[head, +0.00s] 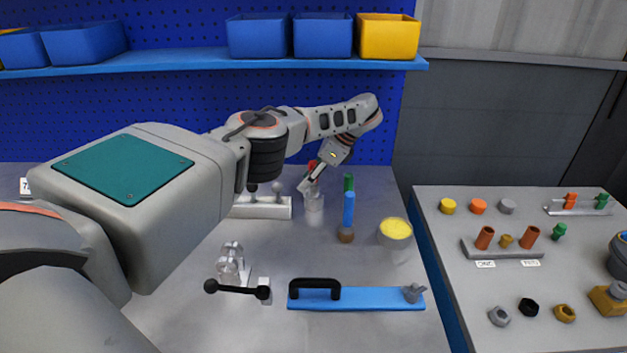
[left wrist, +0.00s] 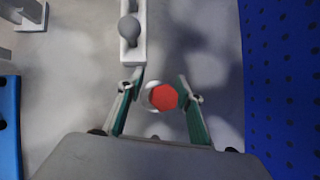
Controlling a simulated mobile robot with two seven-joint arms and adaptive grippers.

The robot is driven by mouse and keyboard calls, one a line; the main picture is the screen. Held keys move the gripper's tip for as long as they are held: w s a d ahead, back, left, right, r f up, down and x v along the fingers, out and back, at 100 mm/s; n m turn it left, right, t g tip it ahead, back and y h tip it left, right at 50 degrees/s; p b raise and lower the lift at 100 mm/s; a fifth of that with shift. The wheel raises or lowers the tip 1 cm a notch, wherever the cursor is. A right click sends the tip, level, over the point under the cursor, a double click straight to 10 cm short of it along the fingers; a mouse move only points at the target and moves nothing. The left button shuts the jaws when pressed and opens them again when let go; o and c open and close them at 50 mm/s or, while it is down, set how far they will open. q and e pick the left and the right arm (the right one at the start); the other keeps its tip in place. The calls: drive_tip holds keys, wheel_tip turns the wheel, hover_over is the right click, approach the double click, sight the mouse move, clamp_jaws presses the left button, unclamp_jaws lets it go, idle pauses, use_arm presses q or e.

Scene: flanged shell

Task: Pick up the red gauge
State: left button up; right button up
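The red gauge (head: 312,164) shows as a small red top in the head view, partly hidden by my left gripper (head: 312,184). A pale cylinder (head: 314,203) stands on the bench just below. In the left wrist view the red gauge (left wrist: 164,97) is a red hexagonal face with a pale round part beside it. It lies between the two fingers of my left gripper (left wrist: 161,80). The fingers are apart, and a gap shows on each side of the gauge. My right gripper is not in view.
A white rack with grey knobs (head: 262,207) stands close to the left. A blue bar with a black handle (head: 360,299) lies in front. The pegboard wall (left wrist: 283,70) is close.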

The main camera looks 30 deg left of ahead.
use_arm(q)
drive_tip(key=shift+x, duration=0.95)
clamp_jaws()
drive_tip(key=shift+r, duration=0.15)
